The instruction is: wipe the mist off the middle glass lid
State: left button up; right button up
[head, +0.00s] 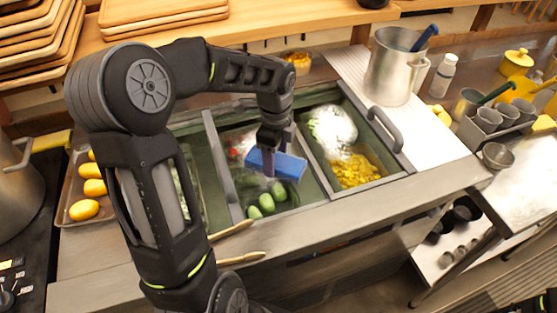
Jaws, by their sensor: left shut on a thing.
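The middle glass lid (244,184) lies over a compartment in the green-walled counter well. Through its front part, green vegetables (267,202) show clearly. Toward its back, the view through it is whitish and hazy, with some red beneath. My left gripper (275,148) is over the lid, shut on a blue sponge (283,164). The sponge is at about the lid's middle; I cannot tell whether it touches the glass. My arm and the sponge hide part of the lid. My right gripper is not in view.
The right compartment's glass lid has a grey handle (385,129), white haze and yellow food (356,171) beneath. A metal pot (393,72) stands behind it. A tray of yellow potatoes (84,210) is at left. Wooden tongs (240,259) lie on the front counter edge.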

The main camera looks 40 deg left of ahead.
pick_arm(q)
jog(key=shift+w+a, duration=0.1)
jog(key=shift+a, duration=0.05)
jog(key=shift+w+a+f+p, duration=0.1)
jog(key=shift+w+a+p, duration=0.2)
jog(key=shift+w+a, duration=0.35)
jog(key=shift+w+a+f+p, duration=0.1)
jog(key=shift+w+a+p, duration=0.2)
jog(key=shift+a, duration=0.55)
jog(key=shift+w+a, duration=0.1)
jog(key=shift+w+a+r+p, duration=0.15)
jog(key=shift+w+a+p, duration=0.4)
jog(key=shift+a, duration=0.3)
jog(key=shift+w+a, duration=0.5)
jog(key=shift+a, duration=0.1)
jog(key=shift+w+a+p, duration=0.5)
jog(key=shift+a, duration=0.2)
jog(key=shift+w+a+f, duration=0.2)
jog(key=shift+w+a, duration=0.3)
jog(key=shift+a, duration=0.3)
